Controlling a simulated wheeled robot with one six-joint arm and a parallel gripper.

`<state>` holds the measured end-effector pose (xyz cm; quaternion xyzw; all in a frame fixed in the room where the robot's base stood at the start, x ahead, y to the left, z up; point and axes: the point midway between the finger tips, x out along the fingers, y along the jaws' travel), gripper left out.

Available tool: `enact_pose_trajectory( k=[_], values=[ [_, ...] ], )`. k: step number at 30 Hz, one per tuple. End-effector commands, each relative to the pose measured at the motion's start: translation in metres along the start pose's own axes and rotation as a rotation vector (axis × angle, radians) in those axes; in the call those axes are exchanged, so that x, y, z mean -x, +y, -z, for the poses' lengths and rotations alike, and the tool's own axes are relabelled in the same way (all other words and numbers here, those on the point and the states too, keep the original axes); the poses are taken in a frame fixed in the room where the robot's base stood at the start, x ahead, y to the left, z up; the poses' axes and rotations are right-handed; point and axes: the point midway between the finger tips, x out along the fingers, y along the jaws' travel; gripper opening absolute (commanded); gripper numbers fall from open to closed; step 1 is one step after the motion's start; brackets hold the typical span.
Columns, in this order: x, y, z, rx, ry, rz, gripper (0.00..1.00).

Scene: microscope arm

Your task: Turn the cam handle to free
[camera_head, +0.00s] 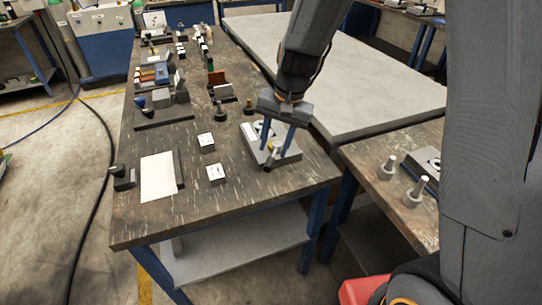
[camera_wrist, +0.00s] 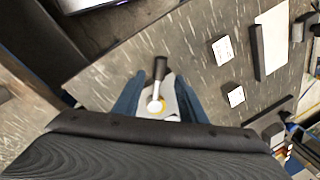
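The cam handle (camera_head: 268,163) has a dark grip and sits at the front of a grey block fixture (camera_head: 290,154) on the workbench. In the wrist view, its black grip (camera_wrist: 160,68) points away from my gripper, and its silver lever runs back to a round pivot with a yellowish ring. My gripper (camera_head: 277,149) points down over the fixture with its two blue fingers apart. In the wrist view, the fingers of my gripper (camera_wrist: 159,80) are on either side of the lever, with gaps visible. Contact with the handle cannot be told.
Blocks and tools crowd the bench's far left. A second bench (camera_head: 355,165) with grey pegs is at right.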

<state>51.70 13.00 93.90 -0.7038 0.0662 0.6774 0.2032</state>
Motion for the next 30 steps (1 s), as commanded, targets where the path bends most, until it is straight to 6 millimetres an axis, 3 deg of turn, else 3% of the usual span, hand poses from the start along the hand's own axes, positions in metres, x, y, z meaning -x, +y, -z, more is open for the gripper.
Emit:
enact_pose_trajectory(
  k=[10,23,30],
  values=[
    [-0.047,0.001,-0.001,0.002,-0.003,-0.002,0.38],
    [-0.057,0.001,-0.001,0.002,0.000,-0.001,0.38],
    [-0.057,0.001,-0.001,0.002,0.000,-0.001,0.01]
  ],
)
